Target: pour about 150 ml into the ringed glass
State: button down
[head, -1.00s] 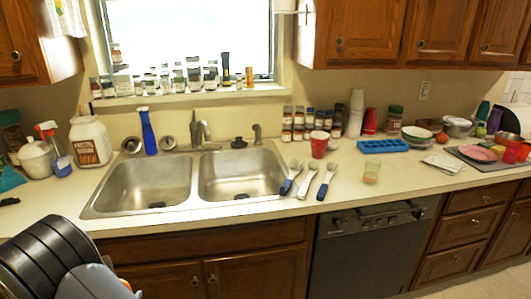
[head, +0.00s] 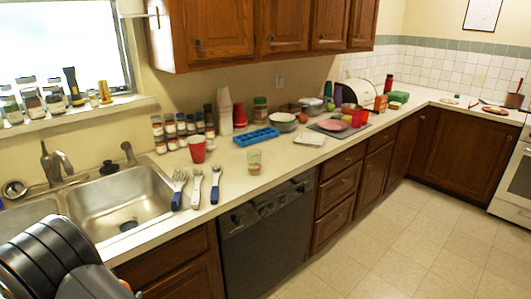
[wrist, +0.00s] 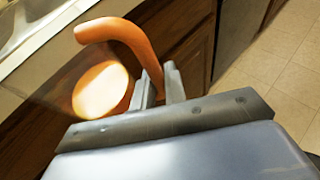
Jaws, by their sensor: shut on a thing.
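My gripper (wrist: 160,88) is shut on the curved handle of an orange vessel (wrist: 108,72) in the wrist view, in front of the brown cabinet fronts. The vessel's round part is bright and washed out, so I cannot tell what is in it. A clear glass (head: 254,161) stands upright on the counter in the head view, with a greenish upper band and an orange tint lower down. I cannot make out a ring for certain. A red cup (head: 197,149) stands to its left.
Utensils with blue handles (head: 196,188) lie between the sink (head: 125,206) and the glass. Behind the glass are a blue tray (head: 256,137) and several spice jars (head: 180,127). A white cloth or paper (head: 310,139) lies to the right. Open floor (head: 400,230) lies right of the counter.

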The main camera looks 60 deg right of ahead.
aim_at(254, 162)
jog(key=z, duration=1)
